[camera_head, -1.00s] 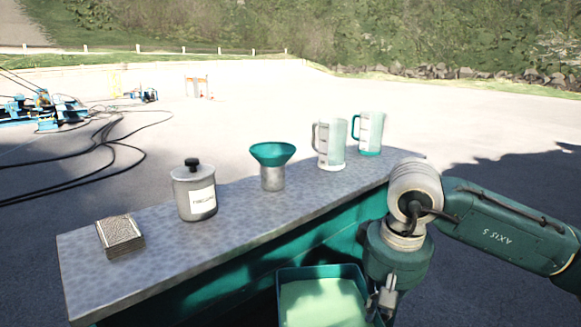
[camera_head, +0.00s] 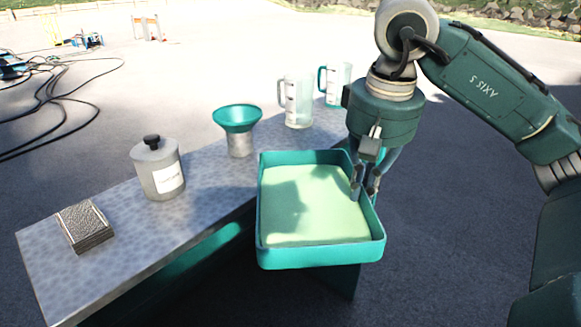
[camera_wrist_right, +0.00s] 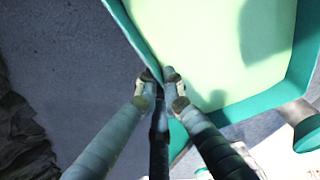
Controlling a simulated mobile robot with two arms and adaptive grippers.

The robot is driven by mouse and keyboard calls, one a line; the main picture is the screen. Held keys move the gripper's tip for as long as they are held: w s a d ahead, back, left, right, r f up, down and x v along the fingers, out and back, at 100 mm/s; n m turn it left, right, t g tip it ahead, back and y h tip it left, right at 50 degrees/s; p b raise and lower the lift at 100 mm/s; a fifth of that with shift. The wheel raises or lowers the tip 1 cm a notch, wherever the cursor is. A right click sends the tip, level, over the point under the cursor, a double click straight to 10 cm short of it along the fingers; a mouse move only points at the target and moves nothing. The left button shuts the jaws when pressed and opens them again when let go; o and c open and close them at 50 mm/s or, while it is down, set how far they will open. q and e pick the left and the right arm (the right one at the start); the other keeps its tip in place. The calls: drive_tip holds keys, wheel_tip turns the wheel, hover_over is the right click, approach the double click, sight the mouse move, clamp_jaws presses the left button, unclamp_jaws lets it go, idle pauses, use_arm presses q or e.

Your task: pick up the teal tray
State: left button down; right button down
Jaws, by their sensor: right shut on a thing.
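The teal tray (camera_head: 320,255) has a pale green inner floor and hangs in the air in front of the table's near edge. My right gripper (camera_head: 365,190) is shut on the tray's right rim from above. In the right wrist view the two fingers (camera_wrist_right: 160,78) pinch the teal rim (camera_wrist_right: 133,32) between them. The tray looks about level and empty apart from shadows on its floor. My left gripper does not show in either view.
The grey table (camera_head: 120,260) carries a textured block (camera_head: 85,226), a lidded canister (camera_head: 158,168), a teal funnel on a metal cup (camera_head: 238,130), a clear jug (camera_head: 297,102) and a teal-handled jug (camera_head: 336,84). Black cables (camera_head: 60,95) lie on the ground at left.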

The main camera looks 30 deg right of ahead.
sight(296, 173)
drive_tip(key=w+a+p, duration=0.1)
drive_tip(key=w, duration=0.3)
drive_tip(key=w+a+p, duration=0.1)
drive_tip(key=w+a, duration=0.1)
drive_tip(key=w, duration=0.2)
drive_tip(key=w+a+p, duration=0.1)
drive_tip(key=w+a, duration=0.1)
drive_tip(key=w, duration=0.1)
drive_tip(key=shift+w+r, duration=0.2)
drive_tip(key=shift+w, duration=0.2)
drive_tip(key=shift+w+a+f+p, duration=0.15)
drive_tip(key=shift+w+a+p, duration=0.1)
drive_tip(key=shift+w+p, duration=0.3)
drive_tip(key=shift+w+a, duration=0.1)
drive_tip(key=shift+w, duration=0.35)
drive_tip(key=shift+f+p, duration=1.15)
drive_tip(key=shift+f, duration=0.65)
